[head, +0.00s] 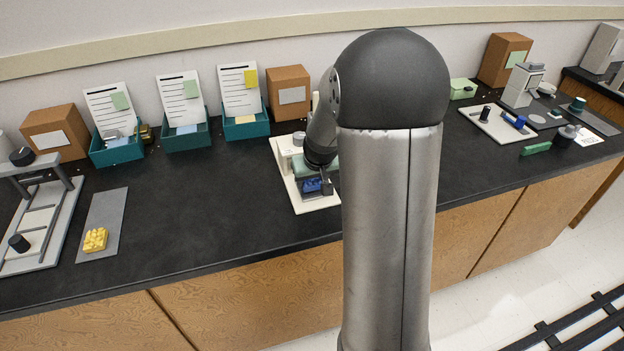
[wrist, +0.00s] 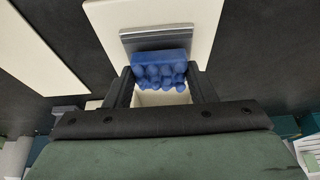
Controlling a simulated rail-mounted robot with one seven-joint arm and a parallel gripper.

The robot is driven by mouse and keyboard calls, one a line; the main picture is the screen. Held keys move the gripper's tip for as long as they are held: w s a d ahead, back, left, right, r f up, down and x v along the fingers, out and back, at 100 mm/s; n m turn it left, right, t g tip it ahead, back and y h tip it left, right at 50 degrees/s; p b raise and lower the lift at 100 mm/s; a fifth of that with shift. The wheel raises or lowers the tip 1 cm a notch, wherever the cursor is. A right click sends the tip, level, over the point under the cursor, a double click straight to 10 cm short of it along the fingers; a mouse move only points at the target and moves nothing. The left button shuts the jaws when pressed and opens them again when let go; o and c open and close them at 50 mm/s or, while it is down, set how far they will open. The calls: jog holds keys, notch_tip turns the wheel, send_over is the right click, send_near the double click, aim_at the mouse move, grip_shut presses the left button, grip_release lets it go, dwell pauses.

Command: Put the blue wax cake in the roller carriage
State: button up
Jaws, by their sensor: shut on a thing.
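My gripper (wrist: 161,84) is shut on the blue wax cake (wrist: 160,66), a small block with a knobbly side, which lies between its two dark fingers in the wrist view. In the head view the blue cake (head: 312,185) is low over a cream board (head: 316,204) at the middle of the bench. A grey metal strip (wrist: 152,39) lies just beyond the cake in the wrist view. I cannot tell whether the cake touches the board. I cannot clearly make out the roller carriage; my arm hides part of the board.
A yellow knobbly cake (head: 95,240) lies on a grey mat (head: 108,212) at the left. Teal trays (head: 187,136) with cards and brown boxes stand along the wall. A second cream board (head: 499,126) is at the right.

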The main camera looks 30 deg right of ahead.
jog(key=shift+f, duration=0.15)
jog(key=shift+f, duration=0.15)
jog(key=o, duration=1)
